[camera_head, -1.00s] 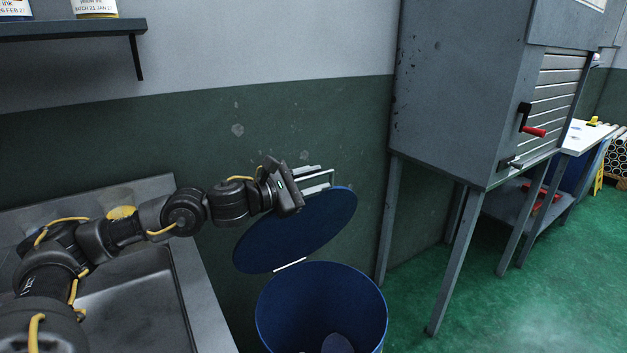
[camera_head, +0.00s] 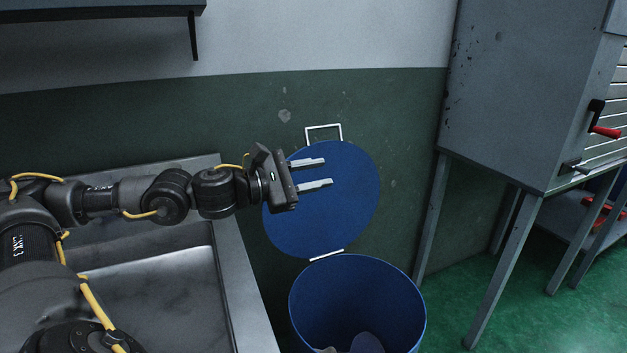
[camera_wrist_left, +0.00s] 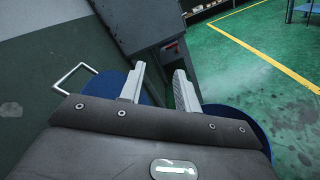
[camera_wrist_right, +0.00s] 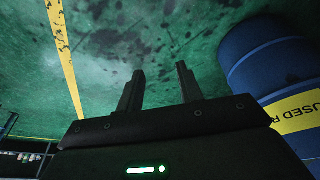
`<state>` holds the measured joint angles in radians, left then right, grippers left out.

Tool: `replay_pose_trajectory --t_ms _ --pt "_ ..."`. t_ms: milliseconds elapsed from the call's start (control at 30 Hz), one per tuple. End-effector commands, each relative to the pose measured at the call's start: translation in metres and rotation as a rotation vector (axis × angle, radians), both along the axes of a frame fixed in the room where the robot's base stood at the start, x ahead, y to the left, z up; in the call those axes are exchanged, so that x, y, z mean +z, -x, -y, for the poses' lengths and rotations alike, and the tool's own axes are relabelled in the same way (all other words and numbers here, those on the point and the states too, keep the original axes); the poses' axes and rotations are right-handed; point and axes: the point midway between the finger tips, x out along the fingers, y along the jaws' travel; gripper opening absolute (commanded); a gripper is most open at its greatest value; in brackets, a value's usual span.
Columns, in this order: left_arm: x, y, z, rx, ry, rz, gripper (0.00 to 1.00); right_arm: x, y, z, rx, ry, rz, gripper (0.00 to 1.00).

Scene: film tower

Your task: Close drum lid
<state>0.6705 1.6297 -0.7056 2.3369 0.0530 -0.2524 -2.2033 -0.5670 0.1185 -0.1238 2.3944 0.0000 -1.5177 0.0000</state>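The blue drum (camera_head: 357,300) stands on the floor beside the sink, its mouth open. Some dim pieces lie at its bottom. Its round blue lid (camera_head: 335,215) stands up on its hinge, close to the green wall. A pale wire handle (camera_head: 324,128) sticks up from the lid's top edge. My left gripper (camera_head: 322,172) is open and empty, in front of the lid's upper left part in the head view; whether it touches cannot be told. The left wrist view shows its spread fingers (camera_wrist_left: 160,88) and the lid handle (camera_wrist_left: 72,76). My right gripper (camera_wrist_right: 158,85) is open and empty.
A metal sink (camera_head: 165,275) lies under my left arm. A grey cabinet on legs (camera_head: 530,95) stands to the right. A wall shelf (camera_head: 95,22) hangs above left. A blue drum with a yellow label (camera_wrist_right: 268,62) is near my right gripper. Green floor is open.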

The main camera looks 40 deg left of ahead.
Motion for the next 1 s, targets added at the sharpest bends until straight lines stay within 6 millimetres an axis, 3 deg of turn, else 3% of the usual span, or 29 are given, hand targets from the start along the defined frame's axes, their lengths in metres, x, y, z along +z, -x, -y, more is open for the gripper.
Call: replay_pose_trajectory --t_ms 800,1000 --pt "0.002 -0.003 0.002 -0.002 0.003 0.001 0.33 0.006 0.0 0.0 0.0 -0.001 0.008 0.36" --pt "0.005 -0.023 0.013 -0.003 0.007 0.003 0.33 -0.023 -0.006 -0.001 0.001 0.0 -0.018 0.36"
